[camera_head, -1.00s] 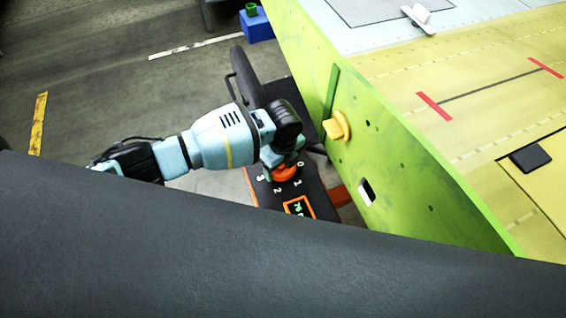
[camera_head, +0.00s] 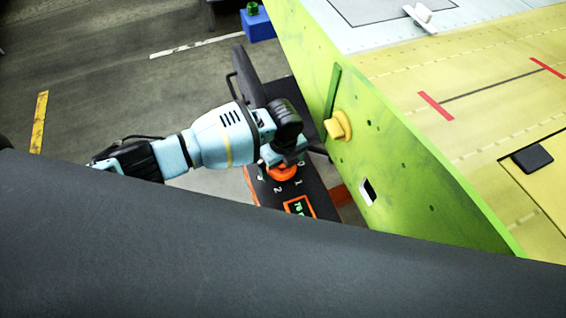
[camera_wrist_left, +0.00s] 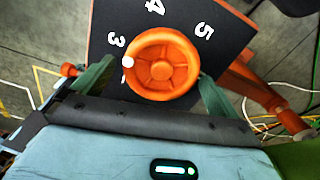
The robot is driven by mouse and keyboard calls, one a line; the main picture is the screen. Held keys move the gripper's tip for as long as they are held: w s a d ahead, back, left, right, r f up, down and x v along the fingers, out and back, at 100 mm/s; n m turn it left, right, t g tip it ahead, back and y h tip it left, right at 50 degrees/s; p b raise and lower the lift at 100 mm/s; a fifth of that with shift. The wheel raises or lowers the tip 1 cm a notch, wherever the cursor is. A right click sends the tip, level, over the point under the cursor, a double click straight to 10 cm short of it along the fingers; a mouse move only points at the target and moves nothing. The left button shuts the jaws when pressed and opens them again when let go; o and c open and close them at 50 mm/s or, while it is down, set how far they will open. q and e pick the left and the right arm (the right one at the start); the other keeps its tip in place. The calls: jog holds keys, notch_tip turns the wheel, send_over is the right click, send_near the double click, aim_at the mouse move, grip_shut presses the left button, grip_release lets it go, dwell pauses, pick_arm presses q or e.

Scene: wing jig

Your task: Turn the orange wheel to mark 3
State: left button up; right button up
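The orange wheel (camera_wrist_left: 162,63) is a spoked handwheel on a dark panel (camera_wrist_left: 105,15) with white numbers. In the left wrist view its white dot is at the rim's left side, just below the 3 and not in line with it; 4 and 5 show farther round. My left gripper (camera_wrist_left: 157,68) has one green finger on each side of the wheel, close to the rim; I cannot tell whether they press on it. In the head view the left gripper (camera_head: 283,160) is over the wheel (camera_head: 283,173) and partly hides it and the numbers. My right gripper is not in view.
A green upright panel (camera_head: 400,170) with a yellow knob (camera_head: 338,126) stands just right of the wheel. An orange-framed display (camera_head: 299,207) is below the wheel. A blue box (camera_head: 257,26) is on the floor behind. A dark surface covers the lower head view.

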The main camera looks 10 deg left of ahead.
aim_at(283, 166)
pick_arm(q)
notch_tip(283, 166, up, 7)
jog(key=shift+w+f+p, duration=0.1)
jog(key=shift+f+p, duration=0.1)
jog(key=shift+p, duration=0.25)
jog(key=shift+r, duration=0.6)
